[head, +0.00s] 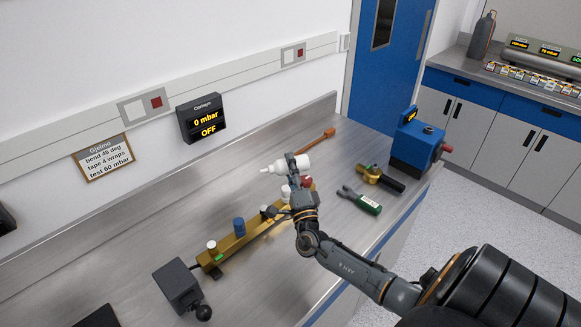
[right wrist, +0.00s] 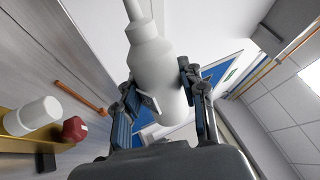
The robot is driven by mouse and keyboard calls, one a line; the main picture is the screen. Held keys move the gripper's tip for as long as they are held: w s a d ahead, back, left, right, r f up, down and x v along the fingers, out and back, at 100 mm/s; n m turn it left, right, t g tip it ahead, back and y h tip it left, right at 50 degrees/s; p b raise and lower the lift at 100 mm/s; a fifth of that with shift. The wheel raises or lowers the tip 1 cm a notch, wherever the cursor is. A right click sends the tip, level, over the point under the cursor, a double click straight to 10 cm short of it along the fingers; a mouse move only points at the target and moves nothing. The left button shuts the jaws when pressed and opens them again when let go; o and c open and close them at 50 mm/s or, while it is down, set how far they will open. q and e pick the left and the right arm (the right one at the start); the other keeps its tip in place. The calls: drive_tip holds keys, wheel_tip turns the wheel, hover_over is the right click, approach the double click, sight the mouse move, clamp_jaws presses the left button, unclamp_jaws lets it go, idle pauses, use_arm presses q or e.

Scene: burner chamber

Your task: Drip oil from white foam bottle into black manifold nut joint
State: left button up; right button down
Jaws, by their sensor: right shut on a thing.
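The white bottle (head: 301,162) lies nearly level in the air above the bench, its thin nozzle pointing left in the head view. My right gripper (head: 294,180) is shut on the bottle; in the right wrist view the fingers (right wrist: 160,85) clasp both sides of its body (right wrist: 157,65). The brass manifold (head: 226,247) lies on the bench below, bearing white, blue and red joints. The nozzle is well above the manifold. My left gripper is out of view.
A grey block with a black knob (head: 178,287) stands by the manifold's near end. A green-handled tool (head: 359,201), a brass torch-like tool (head: 380,178) and a blue vise-like device (head: 416,145) lie to the right. A copper rod (head: 316,141) lies behind the bottle.

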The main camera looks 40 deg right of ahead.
drive_tip(key=m, duration=0.1)
drive_tip(key=m+g+h+b, duration=0.1)
drive_tip(key=m, duration=0.1)
drive_tip(key=shift+f, duration=0.25)
drive_tip(key=shift+a+m+g+h, duration=0.1)
drive_tip(key=shift+m+g+h, duration=0.2)
drive_tip(key=shift+m+h, duration=0.65)
drive_tip(key=shift+r+m+g, duration=0.1)
drive_tip(key=shift+m+g, duration=0.3)
drive_tip(key=shift+m, duration=0.85)
